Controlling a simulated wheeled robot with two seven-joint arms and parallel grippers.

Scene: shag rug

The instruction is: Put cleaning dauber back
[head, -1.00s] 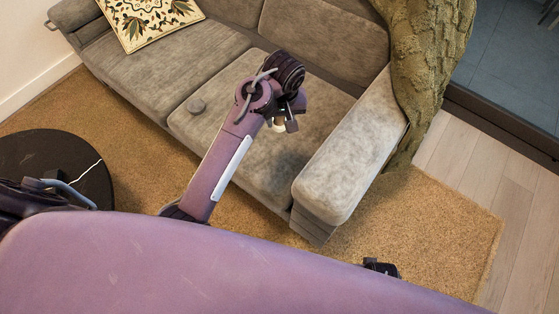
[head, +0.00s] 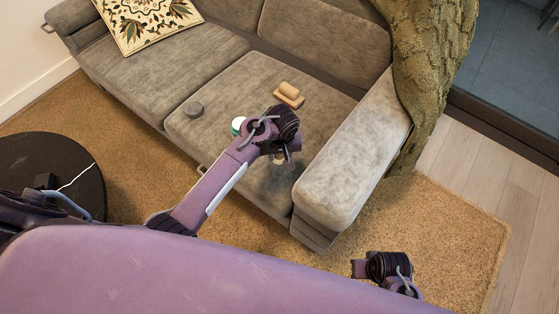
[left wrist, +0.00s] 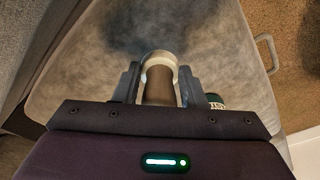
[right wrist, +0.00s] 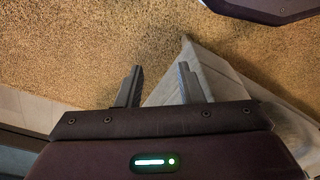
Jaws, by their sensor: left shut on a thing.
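My left gripper (head: 283,157) is over the right seat of the grey sofa. In the left wrist view, my left gripper (left wrist: 159,72) is shut on the cleaning dauber (left wrist: 160,88), a brown cylinder with a pale, rounded rim. The dauber's pale end (head: 280,158) shows below the gripper in the head view; the rest is mostly hidden. I cannot tell whether it touches the seat. My right gripper (right wrist: 158,84) is open and empty above the rug; it is at the lower right in the head view (head: 360,268).
The sofa's armrest (head: 350,165) rises at right. A round black table (head: 50,165) stands at left.

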